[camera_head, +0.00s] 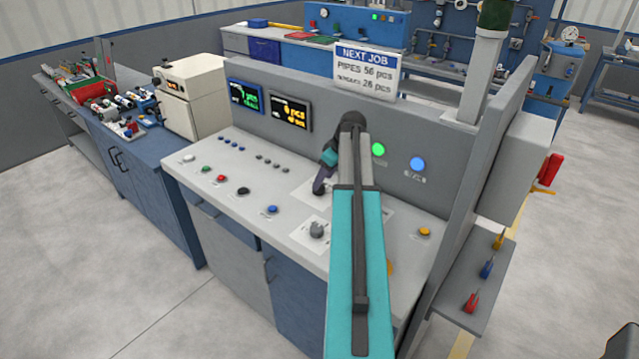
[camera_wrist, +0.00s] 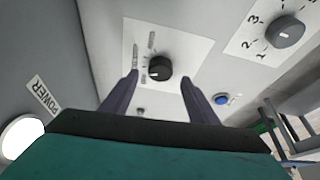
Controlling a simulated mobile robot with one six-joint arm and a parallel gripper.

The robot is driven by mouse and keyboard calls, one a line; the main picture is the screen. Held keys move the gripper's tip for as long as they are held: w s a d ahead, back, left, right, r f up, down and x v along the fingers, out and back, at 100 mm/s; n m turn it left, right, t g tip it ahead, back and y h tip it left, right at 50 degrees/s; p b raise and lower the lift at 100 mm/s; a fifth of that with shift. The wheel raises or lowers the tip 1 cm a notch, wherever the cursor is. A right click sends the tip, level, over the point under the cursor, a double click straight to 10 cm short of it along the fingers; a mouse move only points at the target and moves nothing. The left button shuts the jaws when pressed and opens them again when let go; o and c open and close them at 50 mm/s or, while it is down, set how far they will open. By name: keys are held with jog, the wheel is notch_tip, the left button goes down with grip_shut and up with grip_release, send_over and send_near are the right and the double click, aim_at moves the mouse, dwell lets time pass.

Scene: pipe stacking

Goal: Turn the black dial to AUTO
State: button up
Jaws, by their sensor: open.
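The black dial (camera_wrist: 159,68) sits on a white label plate (camera_wrist: 190,47) in the wrist view. Its white mark points toward the left of the picture, where small lettering is too blurred to read. My gripper (camera_wrist: 160,78) is open, with one finger on each side of the dial in the picture. I cannot tell whether the fingertips touch it. In the head view my gripper (camera_head: 319,188) points down over the console's white plate (camera_head: 303,193). The dial is not clearly visible there behind my gripper.
A grey dial (camera_head: 316,230) with numbers stands nearer the console's front edge; it also shows in the wrist view (camera_wrist: 287,33). A blue button (camera_head: 272,209) is to its left. The upright panel (camera_head: 395,155) with lit green and blue lamps rises behind.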

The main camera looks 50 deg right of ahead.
jog(key=shift+p+x, duration=0.45)
jog(key=shift+x, duration=1.5)
jog(key=shift+c, duration=0.4)
